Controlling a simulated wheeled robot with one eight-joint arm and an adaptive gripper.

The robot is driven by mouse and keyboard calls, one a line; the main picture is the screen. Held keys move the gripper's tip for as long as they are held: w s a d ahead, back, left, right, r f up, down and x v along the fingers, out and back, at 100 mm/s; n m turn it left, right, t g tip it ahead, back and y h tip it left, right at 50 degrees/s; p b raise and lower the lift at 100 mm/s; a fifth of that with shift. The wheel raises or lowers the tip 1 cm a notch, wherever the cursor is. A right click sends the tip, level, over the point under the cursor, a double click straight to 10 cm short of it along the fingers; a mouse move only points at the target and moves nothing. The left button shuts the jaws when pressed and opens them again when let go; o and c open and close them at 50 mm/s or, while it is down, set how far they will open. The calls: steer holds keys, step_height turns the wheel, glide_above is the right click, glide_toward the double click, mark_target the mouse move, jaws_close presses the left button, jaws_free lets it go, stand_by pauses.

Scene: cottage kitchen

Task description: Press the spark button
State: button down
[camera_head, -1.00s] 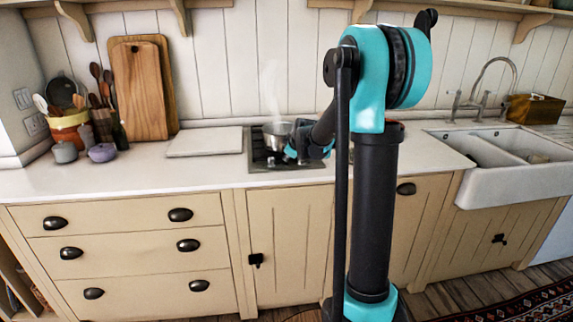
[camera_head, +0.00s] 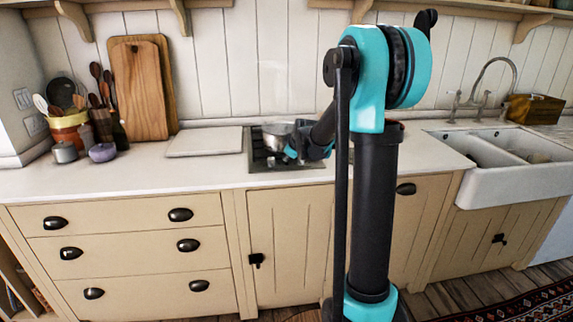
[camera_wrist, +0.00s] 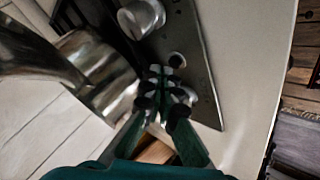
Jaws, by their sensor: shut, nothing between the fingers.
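My gripper (camera_wrist: 166,88) is shut and empty, its fingertips together over the edge of the hob panel (camera_wrist: 196,60). In the head view my gripper (camera_head: 291,152) is by the front of the hob, beside the pot. A small round button (camera_wrist: 176,60) sits on the panel just beyond the fingertips; it looks like the spark button. I cannot tell whether the tips touch it. A larger round silver knob (camera_wrist: 141,17) lies further up the panel. The fingers hide part of the panel.
A shiny metal pot (camera_head: 277,134) stands on the hob (camera_head: 262,161), close to my gripper; it also fills the left of the wrist view (camera_wrist: 50,50). A pale board (camera_head: 205,141) lies left of the hob. The white counter (camera_head: 190,175) in front is clear.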

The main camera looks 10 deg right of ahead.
stand_by(0.4)
steer(key=shift+f, duration=0.4)
steer(key=shift+r, duration=0.45)
stand_by(0.3)
step_height(320, 180, up, 6)
stand_by(0.7)
stand_by(0.4)
